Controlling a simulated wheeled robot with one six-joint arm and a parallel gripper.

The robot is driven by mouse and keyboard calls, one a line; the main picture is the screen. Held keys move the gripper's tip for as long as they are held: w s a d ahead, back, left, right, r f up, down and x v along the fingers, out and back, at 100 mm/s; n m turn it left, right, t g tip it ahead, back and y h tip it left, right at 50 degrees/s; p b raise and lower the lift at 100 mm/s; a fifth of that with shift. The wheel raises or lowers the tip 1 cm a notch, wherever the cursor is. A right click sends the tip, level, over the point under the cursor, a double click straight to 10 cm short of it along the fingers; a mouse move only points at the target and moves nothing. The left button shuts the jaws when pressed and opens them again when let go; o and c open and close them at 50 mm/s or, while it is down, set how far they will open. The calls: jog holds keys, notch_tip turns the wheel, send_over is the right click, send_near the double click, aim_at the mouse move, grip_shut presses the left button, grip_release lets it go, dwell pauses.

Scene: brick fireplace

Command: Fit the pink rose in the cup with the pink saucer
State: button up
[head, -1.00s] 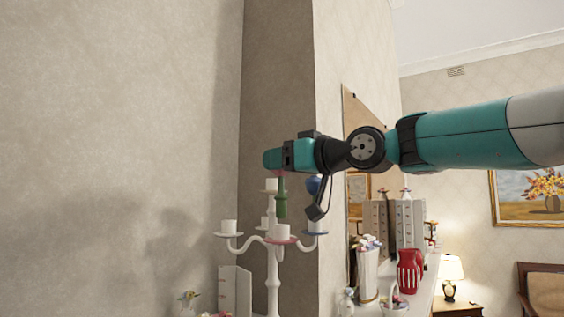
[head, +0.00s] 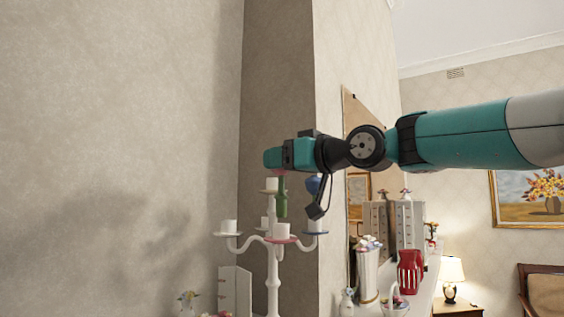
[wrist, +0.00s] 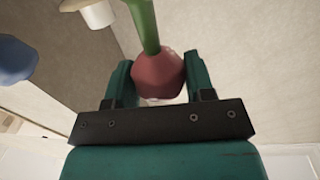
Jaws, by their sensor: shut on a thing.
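My gripper (head: 272,159) is shut on the pink rose (wrist: 158,76), whose red-pink head sits between the fingers in the wrist view. The rose's green stem (head: 282,203) hangs down below the gripper in the head view. The white cup (head: 282,230) with the pink saucer (head: 281,240) is on the front arm of a white candelabra (head: 273,275). The stem's lower end appears just above this cup, apart from it; depth alignment is hard to tell. Most of the rose head is hidden by my gripper in the head view.
Other white cups stand on the candelabra, at left (head: 229,227), right (head: 315,226) and upper middle (head: 271,184). A blue flower head (head: 314,184) is close to my gripper's right. A red vase (head: 410,272) and a white vase (head: 368,270) stand on the mantel to the right.

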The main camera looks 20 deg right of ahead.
aim_at(283, 175)
jog(key=shift+f+b, duration=1.85)
jog(key=shift+b, duration=0.1)
jog(key=o, duration=1)
jog(key=shift+r, duration=0.1)
jog(key=b+v, duration=0.5)
jog(key=v, duration=1.2)
jog(key=shift+s+b, duration=0.25)
jog(key=shift+b, duration=0.15)
